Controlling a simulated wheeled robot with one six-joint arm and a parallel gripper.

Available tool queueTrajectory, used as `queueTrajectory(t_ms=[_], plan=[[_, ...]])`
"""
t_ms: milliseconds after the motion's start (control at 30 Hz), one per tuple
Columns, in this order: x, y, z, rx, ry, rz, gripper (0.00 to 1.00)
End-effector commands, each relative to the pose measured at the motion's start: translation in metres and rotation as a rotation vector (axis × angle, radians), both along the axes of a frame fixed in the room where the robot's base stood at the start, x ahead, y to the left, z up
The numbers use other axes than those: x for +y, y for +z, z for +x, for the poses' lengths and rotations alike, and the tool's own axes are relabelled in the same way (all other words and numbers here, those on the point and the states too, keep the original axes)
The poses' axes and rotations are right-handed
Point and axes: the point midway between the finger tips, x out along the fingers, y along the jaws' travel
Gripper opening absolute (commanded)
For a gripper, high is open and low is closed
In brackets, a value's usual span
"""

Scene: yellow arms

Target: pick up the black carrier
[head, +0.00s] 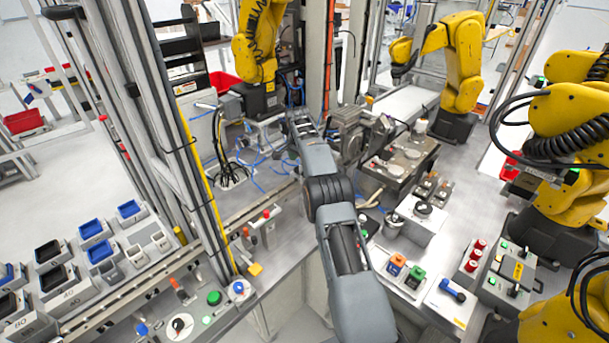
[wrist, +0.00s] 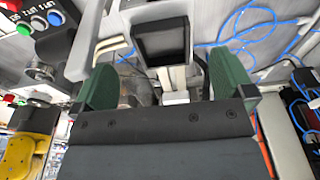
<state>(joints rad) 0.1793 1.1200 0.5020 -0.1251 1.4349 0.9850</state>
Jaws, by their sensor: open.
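In the wrist view, a black, square, tray-like carrier (wrist: 163,42) sits on a light grey fixture ahead of my gripper. My gripper (wrist: 164,66) has two green fingers spread wide, one on each side below the carrier in the picture. The fingers are empty and I see no contact with the carrier. In the head view, my arm reaches to the centre and my gripper (head: 300,124) is at its far end, beside the grey machinery; its fingers are hard to make out. The carrier at my gripper is not clear in the head view.
Other black carriers (head: 48,250) and blue ones (head: 94,229) sit in holders at the left. A grey clamp machine (head: 350,132) stands right of my gripper. Blue hoses (wrist: 262,22) lie near the carrier. Yellow arms (head: 465,65) stand at the right and back.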

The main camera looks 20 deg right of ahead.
Motion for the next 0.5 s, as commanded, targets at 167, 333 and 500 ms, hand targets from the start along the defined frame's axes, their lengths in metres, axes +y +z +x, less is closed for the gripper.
queueTrajectory(t_ms=[167,333,500], plan=[[-0.001,-0.018,0.003,0.005,0.0,0.001,1.0],[-0.004,-0.039,0.005,0.004,0.0,0.001,1.0],[-0.005,-0.05,0.006,0.001,0.0,0.001,1.0]])
